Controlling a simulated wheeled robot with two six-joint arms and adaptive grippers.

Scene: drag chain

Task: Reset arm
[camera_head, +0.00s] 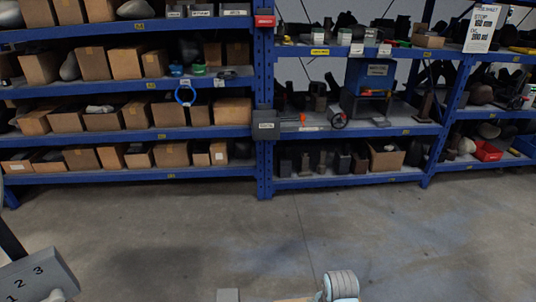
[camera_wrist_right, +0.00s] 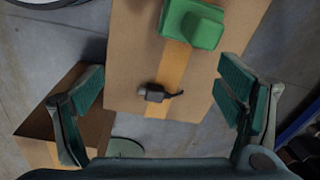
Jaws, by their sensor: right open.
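My right gripper (camera_wrist_right: 162,82) shows in the right wrist view, with its two green-padded fingers spread wide and nothing between the pads. Beyond it lies a brown cardboard box (camera_wrist_right: 125,55) with a tan tape strip. A green block-like object (camera_wrist_right: 193,24) and a small dark grey part with a thin stem (camera_wrist_right: 155,93) appear on the box's top, apart from the fingers. My left gripper is in neither view. The head view shows neither gripper; a pale rounded part at its bottom edge seems to be an arm link.
Blue shelving (camera_head: 130,178) holding cardboard boxes and dark parts spans the back. The grey concrete floor (camera_head: 190,235) before it is clear. A grey panel marked 1 2 3 (camera_head: 38,278) stands at lower left. An opened box (camera_wrist_right: 75,120) lies beyond the left finger.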

